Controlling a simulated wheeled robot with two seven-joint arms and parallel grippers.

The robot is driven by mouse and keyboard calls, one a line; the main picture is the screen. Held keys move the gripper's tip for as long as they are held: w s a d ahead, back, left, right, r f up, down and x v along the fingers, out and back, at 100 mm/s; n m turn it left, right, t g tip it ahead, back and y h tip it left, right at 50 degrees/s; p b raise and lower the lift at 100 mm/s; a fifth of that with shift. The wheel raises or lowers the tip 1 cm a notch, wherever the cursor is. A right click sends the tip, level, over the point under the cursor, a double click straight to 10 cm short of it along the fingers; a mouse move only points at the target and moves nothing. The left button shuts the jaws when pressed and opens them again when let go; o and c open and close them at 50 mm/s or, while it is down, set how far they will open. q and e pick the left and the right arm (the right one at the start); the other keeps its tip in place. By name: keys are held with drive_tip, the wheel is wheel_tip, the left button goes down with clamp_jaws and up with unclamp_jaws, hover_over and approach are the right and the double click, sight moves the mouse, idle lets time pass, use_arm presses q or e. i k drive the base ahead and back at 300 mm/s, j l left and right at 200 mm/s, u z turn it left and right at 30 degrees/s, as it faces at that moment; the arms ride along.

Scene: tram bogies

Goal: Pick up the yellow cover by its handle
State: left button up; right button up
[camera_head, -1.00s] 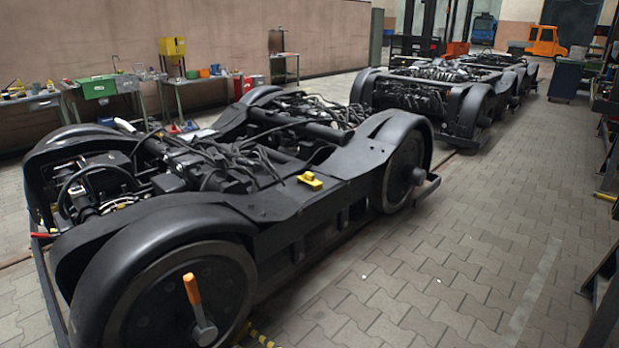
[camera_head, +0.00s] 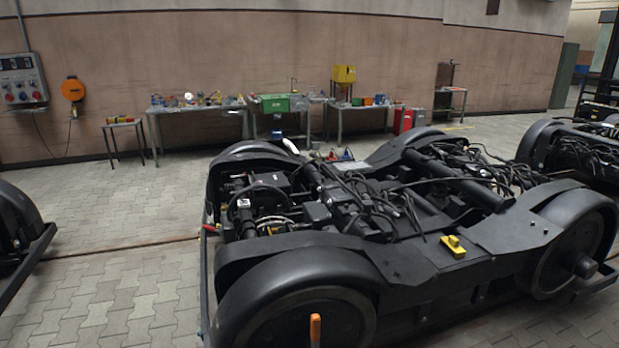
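The yellow cover (camera_head: 453,246) is a small block with a raised part on top, likely its handle. It lies on the flat black side frame of the near bogie (camera_head: 410,262), between the two wheel arches on the near side. Neither of my grippers shows in the head view.
An orange-handled item (camera_head: 315,328) stands at the near wheel. Workbenches (camera_head: 200,108) with tools and boxes line the back wall. Another bogie (camera_head: 580,150) stands at the right, and part of one (camera_head: 18,225) at the left edge. The paved floor at the left (camera_head: 120,270) is clear.

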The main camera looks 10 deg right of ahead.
sight(451, 241)
drive_tip(key=i+l+u, duration=0.15)
drive_tip(key=l+u, duration=0.5)
drive_tip(key=l, duration=0.2)
drive_tip(key=i+l+u, duration=0.1)
drive_tip(key=l+u, duration=0.2)
drive_tip(key=l, duration=0.15)
drive_tip(key=l+u, duration=0.1)
drive_tip(key=l, duration=0.75)
drive_tip(key=l+u, duration=0.15)
drive_tip(key=l, duration=0.7)
drive_tip(key=k+l+u, duration=0.1)
drive_tip(key=l, duration=0.75)
drive_tip(key=k+l+u, duration=0.1)
drive_tip(key=l, duration=1.35)
drive_tip(key=k+l, duration=0.15)
drive_tip(key=l, duration=0.45)
